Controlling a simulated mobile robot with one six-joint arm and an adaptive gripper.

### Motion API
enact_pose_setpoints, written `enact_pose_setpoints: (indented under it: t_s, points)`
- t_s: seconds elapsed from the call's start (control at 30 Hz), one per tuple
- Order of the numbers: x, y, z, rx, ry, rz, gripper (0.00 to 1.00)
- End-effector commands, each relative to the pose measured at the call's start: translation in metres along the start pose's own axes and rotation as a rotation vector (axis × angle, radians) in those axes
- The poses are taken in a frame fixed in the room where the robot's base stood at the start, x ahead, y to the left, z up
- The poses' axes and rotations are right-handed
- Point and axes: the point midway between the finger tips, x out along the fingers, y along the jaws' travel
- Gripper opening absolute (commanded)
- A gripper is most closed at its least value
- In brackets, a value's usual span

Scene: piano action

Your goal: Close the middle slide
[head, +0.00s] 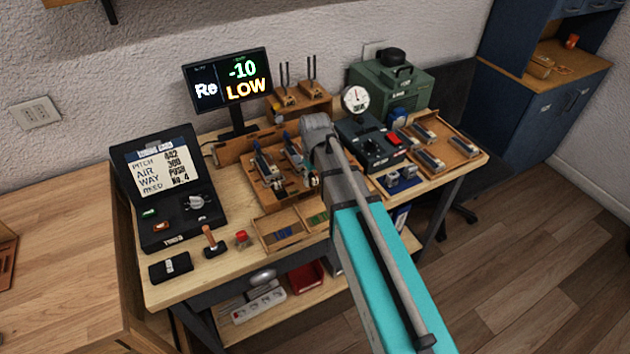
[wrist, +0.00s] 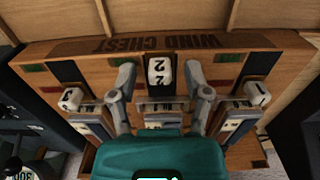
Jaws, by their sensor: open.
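The wooden wind chest (wrist: 115,45) fills the wrist view, its lettering upside down. The middle slide's white block (wrist: 160,71), marked 2, stands in a dark channel at the centre. It sits nearer the lettered edge than the left block (wrist: 70,98) and the right block (wrist: 257,93). My gripper (wrist: 162,78) is open, with one grey finger on each side of the middle block and a visible gap to it. My teal wrist housing hides the lower middle of the view. In the head view, my arm partly covers the wind chest (head: 248,177).
In the head view, a monitor (head: 228,85) reads "-10 LOW" behind the chest. A dark control box (head: 370,145) with a gauge stands to the right. A partitioned tray (head: 265,236) is in front, and a black tuning case (head: 165,190) is to the left.

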Motion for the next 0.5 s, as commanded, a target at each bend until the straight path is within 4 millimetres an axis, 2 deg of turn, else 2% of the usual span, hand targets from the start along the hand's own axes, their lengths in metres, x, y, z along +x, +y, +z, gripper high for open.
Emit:
enact_pose_setpoints:
  t_s: [0.3,0.5]
  points:
    - [0.0004,0.0000,0.0000,0.000,0.000,0.000,0.63]
    - [0.0004,0.0000,0.0001,0.000,0.000,0.000,0.26]
